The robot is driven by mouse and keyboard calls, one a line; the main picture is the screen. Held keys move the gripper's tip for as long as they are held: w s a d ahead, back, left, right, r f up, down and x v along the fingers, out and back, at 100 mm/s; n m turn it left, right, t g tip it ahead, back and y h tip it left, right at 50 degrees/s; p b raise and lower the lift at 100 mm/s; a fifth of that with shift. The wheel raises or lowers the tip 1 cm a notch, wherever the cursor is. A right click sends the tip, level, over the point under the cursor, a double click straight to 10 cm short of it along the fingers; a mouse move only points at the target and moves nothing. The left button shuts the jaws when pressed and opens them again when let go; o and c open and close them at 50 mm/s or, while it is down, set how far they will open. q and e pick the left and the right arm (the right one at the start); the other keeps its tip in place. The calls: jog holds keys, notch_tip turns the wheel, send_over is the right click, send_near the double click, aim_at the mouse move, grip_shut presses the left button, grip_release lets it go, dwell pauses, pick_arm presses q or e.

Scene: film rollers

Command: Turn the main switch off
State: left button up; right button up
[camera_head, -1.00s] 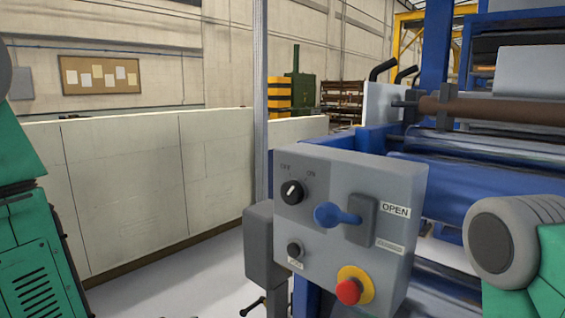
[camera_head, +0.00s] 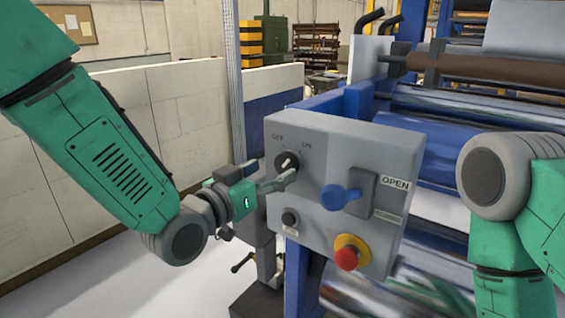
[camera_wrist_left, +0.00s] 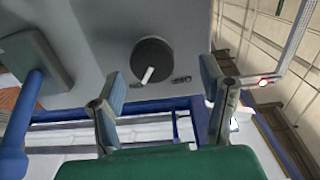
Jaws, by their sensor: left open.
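The main switch (camera_head: 287,161) is a round black knob with a white pointer, at the upper left of the grey control box (camera_head: 335,142). OFF is printed to its upper left and ON to its upper right. In the left wrist view, where the panel appears upside down, the knob (camera_wrist_left: 152,60) has its pointer towards the ON label. My left gripper (camera_head: 272,173) is open and empty just in front of the knob. Its two fingers (camera_wrist_left: 158,84) stand apart on either side of the knob, not visibly touching it. My right gripper is out of view.
The box also carries a blue lever (camera_head: 338,197) beside an OPEN label, a small black knob (camera_head: 289,218) and a red emergency button (camera_head: 347,257) on a yellow ring. Machine rollers (camera_head: 470,93) lie to the right. A low pale wall (camera_head: 175,110) stands behind the left arm.

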aim_at(282, 167)
pick_arm(q)
jog(key=shift+w+d, duration=0.25)
jog(key=shift+w, duration=0.55)
jog(key=shift+w+d+r, duration=0.1)
jog(key=shift+d, duration=0.15)
jog(key=shift+w+d, duration=0.15)
jog(key=shift+d, duration=1.05)
jog(key=shift+w+d, duration=0.15)
jog(key=shift+d, duration=0.1)
jog(key=shift+c, duration=0.7)
jog(key=shift+d, duration=0.1)
jog(key=c, duration=0.6)
jog(key=shift+a, duration=0.55)
jog(key=shift+c, duration=1.4)
jog(key=shift+w+a, duration=0.15)
jog(key=shift+a, duration=0.1)
jog(key=shift+c, duration=0.6)
jog(key=shift+d, duration=0.1)
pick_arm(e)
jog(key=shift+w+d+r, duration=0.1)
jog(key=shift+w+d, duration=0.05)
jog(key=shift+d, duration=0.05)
